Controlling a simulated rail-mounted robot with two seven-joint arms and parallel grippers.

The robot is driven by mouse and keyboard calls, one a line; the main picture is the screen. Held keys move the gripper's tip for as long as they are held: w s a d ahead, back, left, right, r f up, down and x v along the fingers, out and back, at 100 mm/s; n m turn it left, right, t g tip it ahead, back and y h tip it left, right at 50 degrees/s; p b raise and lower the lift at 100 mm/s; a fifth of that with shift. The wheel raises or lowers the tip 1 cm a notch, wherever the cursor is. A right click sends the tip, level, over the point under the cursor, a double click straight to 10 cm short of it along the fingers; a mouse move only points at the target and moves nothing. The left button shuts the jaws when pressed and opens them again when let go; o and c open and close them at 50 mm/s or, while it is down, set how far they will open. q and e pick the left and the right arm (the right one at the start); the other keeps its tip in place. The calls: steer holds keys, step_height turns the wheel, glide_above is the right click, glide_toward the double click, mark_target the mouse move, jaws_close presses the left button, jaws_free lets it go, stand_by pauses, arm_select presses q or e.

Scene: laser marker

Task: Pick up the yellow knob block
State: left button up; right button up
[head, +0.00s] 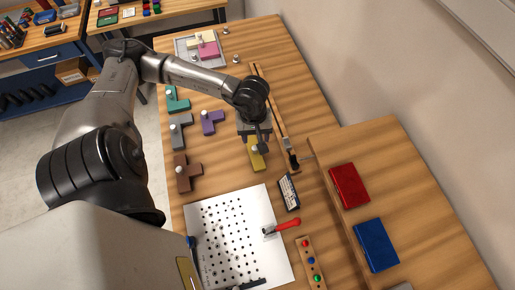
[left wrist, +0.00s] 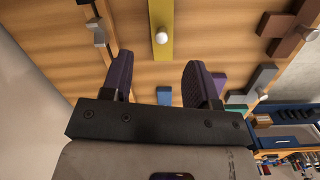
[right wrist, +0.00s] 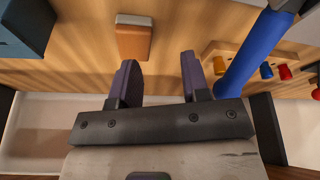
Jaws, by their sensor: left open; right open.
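The yellow knob block (head: 257,160) lies on the wooden table, partly hidden behind my left gripper (head: 262,146) in the head view. In the left wrist view the yellow block (left wrist: 160,20) is a long bar with a white round knob (left wrist: 161,38). It lies between and ahead of the open, empty fingers of my left gripper (left wrist: 160,80), apart from them. My right gripper (right wrist: 158,80) is open and empty in the right wrist view, facing an orange-brown block (right wrist: 133,42). The right gripper does not show clearly in the head view.
Purple (head: 211,122), grey (head: 180,131), teal (head: 176,99) and brown (head: 186,172) blocks lie left of the yellow one. A wooden rail (head: 275,115) runs close on its right. A perforated white plate (head: 260,200) and a red-handled tool (head: 287,224) lie nearer.

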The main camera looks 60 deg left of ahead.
mark_target(255, 147)
steer(key=shift+f, duration=0.25)
steer(key=shift+a, duration=0.1)
arm_select(q)
steer(key=shift+y, duration=0.6)
steer(key=f, duration=0.3)
steer(key=a+f, duration=0.1)
steer(key=f, duration=0.1)
steer(key=a+f, duration=0.1)
steer(key=f, duration=0.2)
steer(key=shift+w+a+f, duration=0.1)
steer(key=shift+a+f, duration=0.15)
steer(key=shift+f, duration=0.05)
arm_select(e)
steer(key=shift+a, duration=0.1)
arm_select(q)
steer(key=f, duration=0.4)
steer(key=shift+w+f, duration=0.2)
steer(key=shift+w, duration=0.05)
arm_select(e)
steer(key=shift+r, duration=0.25)
arm_select(q)
steer(key=shift+f, duration=0.4)
jaws_close()
